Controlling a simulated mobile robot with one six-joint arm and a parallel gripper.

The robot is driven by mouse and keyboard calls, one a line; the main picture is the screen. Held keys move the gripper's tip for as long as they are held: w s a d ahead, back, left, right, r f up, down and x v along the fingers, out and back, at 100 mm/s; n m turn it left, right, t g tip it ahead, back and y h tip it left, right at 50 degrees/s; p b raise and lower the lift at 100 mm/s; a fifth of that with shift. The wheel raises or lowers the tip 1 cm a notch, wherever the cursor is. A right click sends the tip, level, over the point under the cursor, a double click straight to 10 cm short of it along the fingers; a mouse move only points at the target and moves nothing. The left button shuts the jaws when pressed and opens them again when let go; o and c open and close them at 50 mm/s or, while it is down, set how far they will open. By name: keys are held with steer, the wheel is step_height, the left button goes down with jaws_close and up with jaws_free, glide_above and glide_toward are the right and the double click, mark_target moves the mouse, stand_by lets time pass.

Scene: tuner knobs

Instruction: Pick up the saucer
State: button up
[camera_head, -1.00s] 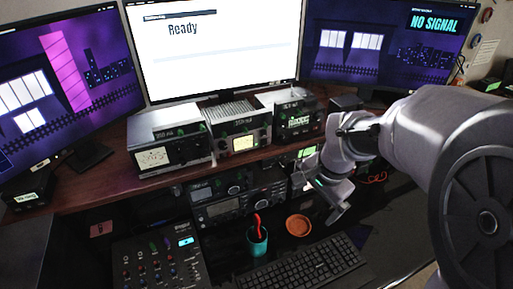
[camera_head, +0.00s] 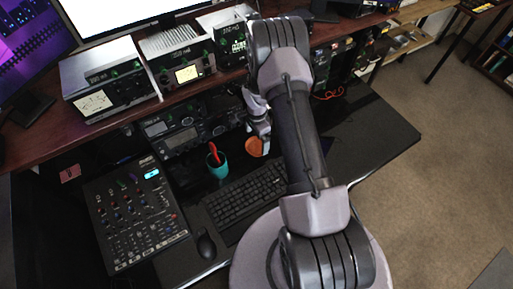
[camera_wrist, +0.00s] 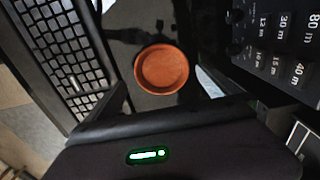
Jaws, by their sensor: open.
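The saucer (camera_head: 254,147) is a small round orange-brown dish lying on the black desk, just behind the keyboard. In the wrist view the saucer (camera_wrist: 161,70) lies whole and flat ahead of my gripper (camera_wrist: 163,95), roughly centred between the fingers. My gripper (camera_head: 263,132) is open and empty. In the head view it hangs above and beside the saucer and covers part of its right side. The exact height gap cannot be told.
A teal cup (camera_head: 217,166) with a red item stands left of the saucer. The keyboard (camera_head: 245,196) lies in front, with a mouse (camera_head: 206,246) and mixer (camera_head: 134,215) to the left. Radio units (camera_head: 182,138) stand behind. The desk's right side (camera_head: 375,135) is clear.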

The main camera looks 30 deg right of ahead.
mark_target(257, 147)
steer(key=f, duration=0.2)
steer(key=f+b, duration=0.1)
steer(key=f, duration=0.2)
steer(key=shift+w+d, duration=0.15)
steer(key=shift+w, duration=0.05)
steer(key=shift+r, duration=0.15)
steer(key=c, duration=1.5)
steer(key=shift+r, duration=0.1)
